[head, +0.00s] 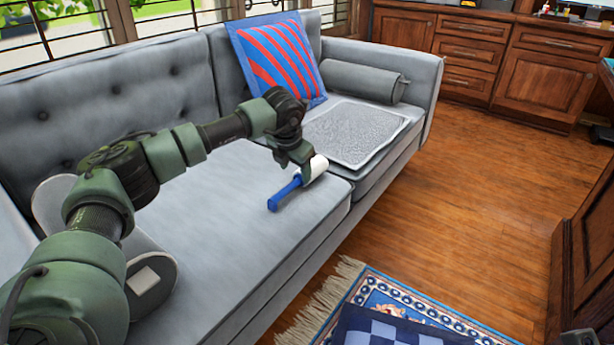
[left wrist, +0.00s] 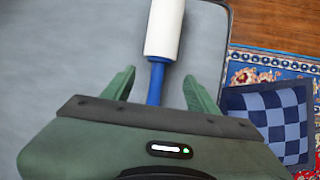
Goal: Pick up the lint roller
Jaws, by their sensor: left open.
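The lint roller has a blue handle and a white roll. In the head view the lint roller (head: 285,195) is at the front part of the grey sofa seat, with my left gripper (head: 303,172) right at it, partly covering it. In the left wrist view the lint roller (left wrist: 164,30) runs up from between the fingers, its blue handle between them and its white roll beyond. My left gripper (left wrist: 160,88) is open, with a finger on each side of the handle and visible gaps to both.
The grey sofa (head: 240,215) has a striped red and blue pillow (head: 275,58), a grey bolster (head: 362,81) and a light grey mat (head: 355,130). A patterned rug (head: 385,295) with a checkered blue cushion (head: 385,330) lies in front. The wooden floor at right is clear.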

